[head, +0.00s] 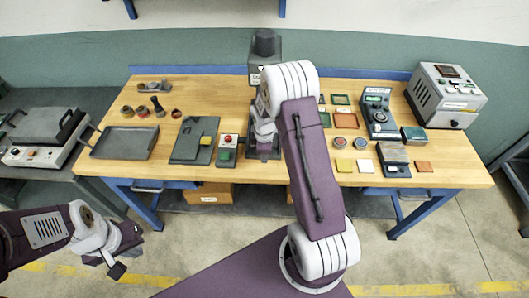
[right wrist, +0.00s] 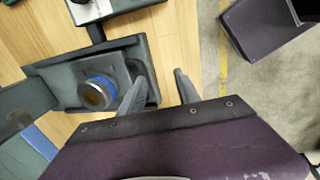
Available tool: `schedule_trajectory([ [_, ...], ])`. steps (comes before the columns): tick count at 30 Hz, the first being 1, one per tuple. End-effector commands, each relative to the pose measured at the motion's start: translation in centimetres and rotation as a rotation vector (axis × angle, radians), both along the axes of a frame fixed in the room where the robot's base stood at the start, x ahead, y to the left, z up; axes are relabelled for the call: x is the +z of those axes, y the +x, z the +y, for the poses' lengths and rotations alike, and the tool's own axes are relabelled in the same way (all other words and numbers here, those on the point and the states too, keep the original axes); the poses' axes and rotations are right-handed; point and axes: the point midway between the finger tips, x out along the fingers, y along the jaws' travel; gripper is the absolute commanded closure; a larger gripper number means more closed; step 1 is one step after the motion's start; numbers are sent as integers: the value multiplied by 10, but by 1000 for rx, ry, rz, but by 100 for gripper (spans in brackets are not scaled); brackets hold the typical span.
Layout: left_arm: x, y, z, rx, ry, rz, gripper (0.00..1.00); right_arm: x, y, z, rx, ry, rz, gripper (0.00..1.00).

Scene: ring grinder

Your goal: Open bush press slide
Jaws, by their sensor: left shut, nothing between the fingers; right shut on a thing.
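The bush press (head: 264,48) stands at the back middle of the workbench, a dark upright body with a black round top. Its lower part is largely hidden behind my right arm. In the right wrist view, its grey slide (right wrist: 62,78) carries a blue ring with a brass-coloured centre (right wrist: 96,93). My right gripper (right wrist: 160,72) has its two dark fingers at the slide's edge and is shut on it; the exact contact is hard to see. My left gripper (head: 116,270) is shut and empty, low at the left, off the bench.
A grey tray (head: 125,142) is further left. Meters, coloured tiles and a grey instrument (head: 445,95) fill the right side. The bench's front strip is mostly clear.

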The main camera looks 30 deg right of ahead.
Motion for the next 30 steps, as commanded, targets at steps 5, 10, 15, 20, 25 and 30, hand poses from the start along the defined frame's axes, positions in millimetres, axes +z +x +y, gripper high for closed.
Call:
schedule_trajectory([
  [5, -2, 0, 0, 0, 0, 0, 100, -5, -6, 1, -1, 4, 18, 67],
  [10, -5, 0, 0, 0, 0, 0, 100, 16, -7, 3, -1, 1, 8, 67],
  [15, -10, 0, 0, 0, 0, 0, 100, 56, -12, 7, 0, -1, -2, 67],
  [20, -12, 0, 0, 0, 0, 0, 100, 82, -17, 10, 1, -2, -2, 67],
  [25, -12, 0, 0, 0, 0, 0, 100, 91, -19, 11, 1, -2, -1, 67],
  [30, -12, 0, 0, 0, 0, 0, 100, 91, -19, 11, 1, -3, -2, 67],
])
